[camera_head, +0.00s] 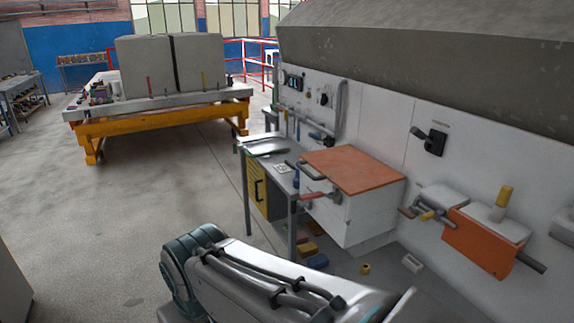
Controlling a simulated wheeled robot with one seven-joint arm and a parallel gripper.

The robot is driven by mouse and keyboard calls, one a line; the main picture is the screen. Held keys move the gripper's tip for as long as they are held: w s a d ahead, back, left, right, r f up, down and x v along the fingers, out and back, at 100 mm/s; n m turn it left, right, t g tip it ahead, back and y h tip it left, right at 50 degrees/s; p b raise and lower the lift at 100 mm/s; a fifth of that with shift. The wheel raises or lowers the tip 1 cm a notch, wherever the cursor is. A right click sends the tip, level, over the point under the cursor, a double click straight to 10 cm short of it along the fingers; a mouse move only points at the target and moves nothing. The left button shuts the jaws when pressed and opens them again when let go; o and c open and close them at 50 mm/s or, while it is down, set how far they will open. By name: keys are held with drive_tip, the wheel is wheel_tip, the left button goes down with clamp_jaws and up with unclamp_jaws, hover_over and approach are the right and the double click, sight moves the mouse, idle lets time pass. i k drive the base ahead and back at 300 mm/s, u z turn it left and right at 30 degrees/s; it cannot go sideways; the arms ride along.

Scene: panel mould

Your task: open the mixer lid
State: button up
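A white box (345,217) against the white panel wall looks like the mixer. A flat orange-red lid (354,167) lies level on its top and looks shut. A dark bar handle (309,171) sticks out from the lid's left edge. A red lever (321,196) is on the box's front, below the lid. My pale arm (265,280) crosses the bottom of the view, in front of the box and apart from it. My gripper is outside the picture.
A grey workbench (262,158) with a yellow cabinet (255,188) adjoins the box's left side. Small blocks (308,249) lie on the floor. An orange flap and pipes (484,240) project from the wall at right. The floor at left (140,215) is clear.

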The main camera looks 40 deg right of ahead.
sight(350, 170)
drive_tip(key=z, duration=0.7)
drive_tip(key=i, duration=0.8)
drive_tip(key=z, duration=1.05)
drive_tip(key=i, duration=0.65)
drive_tip(key=z, duration=0.05)
